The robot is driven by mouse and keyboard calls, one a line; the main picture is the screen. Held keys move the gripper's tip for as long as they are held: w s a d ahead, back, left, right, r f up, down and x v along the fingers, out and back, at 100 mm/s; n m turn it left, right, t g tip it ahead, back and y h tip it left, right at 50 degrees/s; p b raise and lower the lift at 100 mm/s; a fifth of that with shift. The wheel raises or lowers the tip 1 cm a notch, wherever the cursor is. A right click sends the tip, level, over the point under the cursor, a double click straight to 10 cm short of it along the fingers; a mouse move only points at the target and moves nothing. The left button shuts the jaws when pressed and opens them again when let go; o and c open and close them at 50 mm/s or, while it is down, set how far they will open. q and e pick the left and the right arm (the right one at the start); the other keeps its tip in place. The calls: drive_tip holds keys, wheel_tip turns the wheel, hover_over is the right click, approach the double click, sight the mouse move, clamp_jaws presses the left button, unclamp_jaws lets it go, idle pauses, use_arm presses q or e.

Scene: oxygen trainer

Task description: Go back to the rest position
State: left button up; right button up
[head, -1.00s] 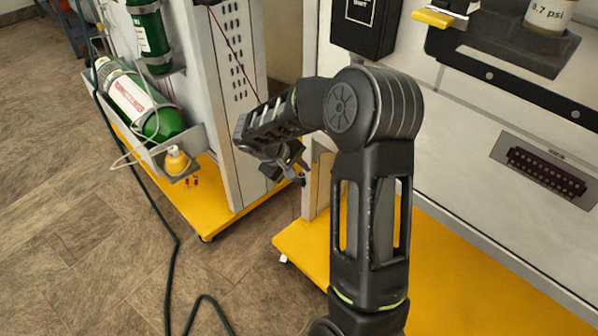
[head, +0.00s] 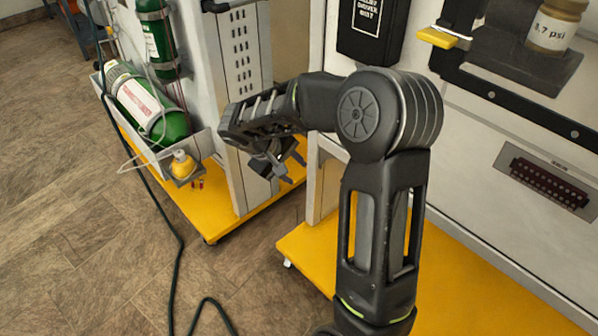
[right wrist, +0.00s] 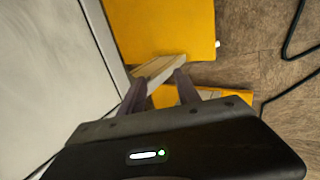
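My right arm rises from the bottom of the head view and bends left at a large elbow joint. My right gripper (head: 292,167) hangs at its end, in front of the gap between the two white cabinets. In the right wrist view its two fingers (right wrist: 162,88) stand apart with nothing between them, above the floor and yellow base plates. My left gripper is not in the head view.
A cabinet on a yellow base (head: 196,205) with green cylinders (head: 150,105) stands left. A white cabinet (head: 480,150) on another yellow base (head: 460,275) is close on the right. A dark hose (head: 168,210) lies on the open floor.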

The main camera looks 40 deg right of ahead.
drive_tip(key=shift+a+r, duration=0.2)
drive_tip(key=shift+r, duration=0.1)
idle(0.4)
drive_tip(key=s+a+f+n+y, duration=0.1)
drive_tip(key=s+a+f+y, duration=0.15)
drive_tip(key=a+f, duration=0.7)
drive_tip(key=s+a+f+n+y, duration=0.1)
drive_tip(key=a+f+y, duration=0.3)
drive_tip(key=a+f, duration=0.6)
drive_tip(key=s+a+f+m+y, duration=0.2)
drive_tip(key=s+a+f, duration=0.3)
drive_tip(key=s+a, duration=0.3)
drive_tip(key=s+a+f+m+y, duration=0.1)
drive_tip(key=s+a+f+y, duration=0.1)
drive_tip(key=s+a+f, duration=0.6)
wheel_tip(320, 180, up, 22)
drive_tip(key=w+a+t+p, duration=0.1)
drive_tip(key=w+p, duration=0.1)
drive_tip(key=p, duration=1.6)
drive_tip(key=shift+a+f+m+p, duration=0.25)
drive_tip(key=shift+a+m+p, duration=0.05)
drive_tip(key=shift+p, duration=0.1)
